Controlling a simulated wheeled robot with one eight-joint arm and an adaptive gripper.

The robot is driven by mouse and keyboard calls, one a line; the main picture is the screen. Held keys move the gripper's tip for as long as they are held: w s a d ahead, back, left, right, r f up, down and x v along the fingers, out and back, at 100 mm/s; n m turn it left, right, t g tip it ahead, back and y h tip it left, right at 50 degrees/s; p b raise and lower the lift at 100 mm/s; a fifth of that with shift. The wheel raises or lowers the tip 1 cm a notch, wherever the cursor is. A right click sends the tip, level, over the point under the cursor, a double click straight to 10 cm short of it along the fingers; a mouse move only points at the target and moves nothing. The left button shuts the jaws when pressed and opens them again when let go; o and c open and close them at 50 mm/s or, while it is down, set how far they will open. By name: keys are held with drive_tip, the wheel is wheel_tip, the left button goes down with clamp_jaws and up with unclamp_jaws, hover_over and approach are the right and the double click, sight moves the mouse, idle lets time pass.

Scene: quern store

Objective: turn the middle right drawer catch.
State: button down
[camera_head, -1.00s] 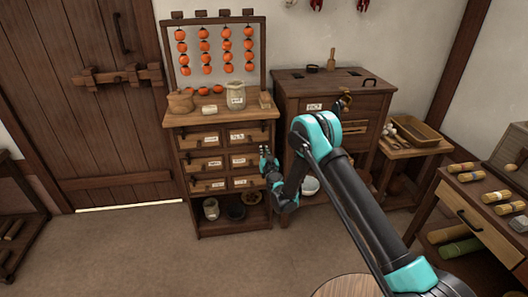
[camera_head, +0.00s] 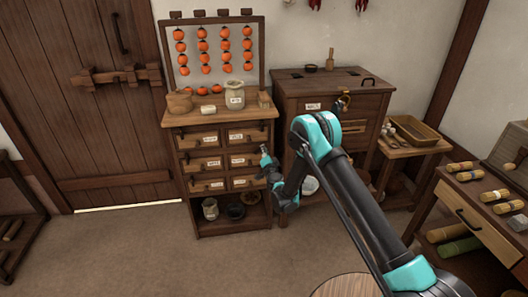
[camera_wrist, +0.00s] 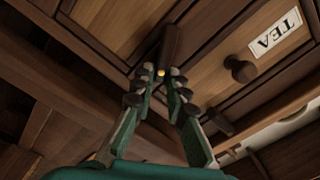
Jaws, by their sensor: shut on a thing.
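The small cabinet (camera_head: 187,223) has rows of labelled drawers. The middle right drawer (camera_head: 241,167) is shut. My gripper (camera_head: 265,158) is at that drawer's right end and hides the catch in the head view. In the wrist view my gripper (camera_wrist: 161,84) has its fingers closed around the end of a dark wooden catch (camera_wrist: 172,46). A small yellow spot shows between the fingertips. The catch's far part sticks out past the fingers and lies across the drawer edge. A round dark knob (camera_wrist: 240,68) and an upside-down TEA label (camera_wrist: 274,33) are to the right.
Another dark bar (camera_wrist: 219,122) lies close beside the right finger. A larger wooden chest (camera_head: 330,90) stands close to the right of the cabinet. A jar (camera_head: 235,95) and baskets stand on the cabinet top. The floor in front (camera_head: 130,250) is clear.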

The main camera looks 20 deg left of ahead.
drive_tip(key=m, duration=0.6)
drive_tip(key=shift+d+f, duration=0.1)
drive_tip(key=shift+f, duration=0.15)
idle(0.3)
drive_tip(key=c, duration=1.5)
unclamp_jaws()
drive_tip(key=shift+c, duration=0.2)
